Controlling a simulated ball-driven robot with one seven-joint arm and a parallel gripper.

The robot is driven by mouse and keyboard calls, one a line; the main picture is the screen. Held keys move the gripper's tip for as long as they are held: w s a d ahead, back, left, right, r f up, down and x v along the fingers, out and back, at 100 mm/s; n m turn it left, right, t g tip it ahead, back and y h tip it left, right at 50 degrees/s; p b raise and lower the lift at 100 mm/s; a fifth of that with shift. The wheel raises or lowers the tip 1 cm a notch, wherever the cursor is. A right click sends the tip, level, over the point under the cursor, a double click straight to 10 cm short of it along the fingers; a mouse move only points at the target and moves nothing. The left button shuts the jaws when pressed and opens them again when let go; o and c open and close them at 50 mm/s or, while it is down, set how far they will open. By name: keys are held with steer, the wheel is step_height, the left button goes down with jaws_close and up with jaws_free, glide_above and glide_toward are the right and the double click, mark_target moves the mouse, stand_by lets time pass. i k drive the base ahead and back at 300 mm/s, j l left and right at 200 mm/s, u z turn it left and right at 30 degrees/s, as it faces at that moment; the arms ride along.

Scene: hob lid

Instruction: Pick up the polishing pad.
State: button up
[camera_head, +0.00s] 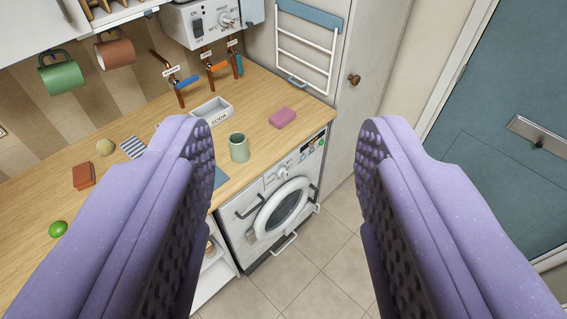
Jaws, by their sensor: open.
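A pink block-shaped pad (282,117) lies flat on the wooden worktop, near its right end and above the washing machine. It looks the most like the polishing pad, though I cannot be sure from its look alone. A small beige rounded thing (105,147) lies further left on the worktop; I cannot tell what it is. My gripper (285,138) is open, with its two purple, studded fingers wide apart and nothing between them. The pink pad shows in the gap between the fingertips, well beyond them. The left finger hides part of the worktop.
A green cup (239,147) stands in front of a labelled grey tray (212,110). A striped cloth (133,148), a reddish-brown item (84,175) and a green ball (58,229) lie left. A white washing machine (270,205) sits below; a tall cabinet (362,100) stands right.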

mark_target(281, 119)
steer(key=i+l+u, duration=0.4)
steer(key=i, duration=0.4)
steer(key=i+l+u, duration=0.35)
steer(key=i+l, duration=0.4)
steer(key=i+l+u, duration=0.4)
steer(key=i+l, duration=0.2)
steer(key=l, duration=0.3)
